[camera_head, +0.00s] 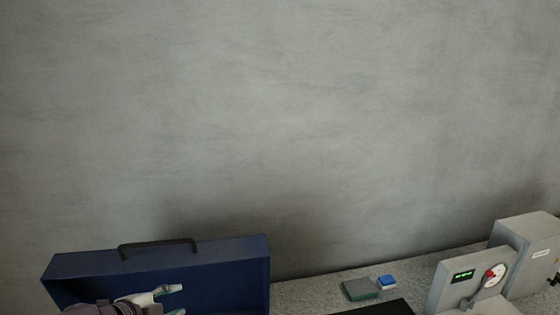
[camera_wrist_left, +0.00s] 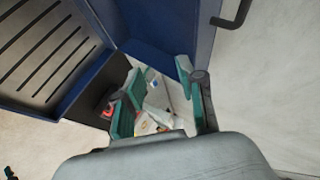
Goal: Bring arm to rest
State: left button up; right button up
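My left gripper (camera_head: 172,299) shows at the bottom left of the head view, in front of the blue case (camera_head: 195,284) with a black handle. In the left wrist view my left gripper (camera_wrist_left: 156,92) has its green-padded fingers spread apart with no object held between them. Beyond the fingers lie several small items, red, white and yellow, too small to name. The blue case's wall also shows in the left wrist view (camera_wrist_left: 160,30). My right gripper is not in either view.
A grey panel box (camera_head: 445,285) with a green display and a red-centred dial stands at the right, beside a larger grey box (camera_head: 528,250). A green pad (camera_head: 361,290) and a small blue block (camera_head: 387,281) lie on the speckled counter (camera_head: 325,284). A dark slotted tray (camera_wrist_left: 45,45) is left in the wrist view.

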pick_arm(q)
jog(key=s+d+f+n+g, duration=0.1)
jog(key=s+d+f+n, duration=0.2)
jog(key=s+d+f, duration=0.3)
jog(key=s+a+f+n+g+y, duration=0.1)
jog(key=s+f+n+g+y, duration=0.15)
jog(key=s+f+n, duration=0.65)
jog(key=s+a+f+n+g+y, duration=0.1)
jog(key=s+a+f+n+g, duration=0.25)
jog(key=s, duration=0.95)
notch_tip(320, 180, down, 34)
jog(key=s+d+g+b, duration=0.1)
jog(key=d+g+b, duration=0.1)
jog(key=b, duration=0.5)
jog(key=s+a+f+b, duration=0.1)
jog(key=s+f+b, duration=0.2)
jog(key=s+f, duration=0.5)
jog(key=s+a+f+g+b, duration=0.1)
jog(key=s+a+f+b, duration=0.1)
jog(key=s+f, duration=0.6)
notch_tip(320, 180, down, 5)
jog(key=shift+s+m+b, duration=0.15)
jog(key=shift+m+b, duration=0.2)
jog(key=shift+b, duration=0.05)
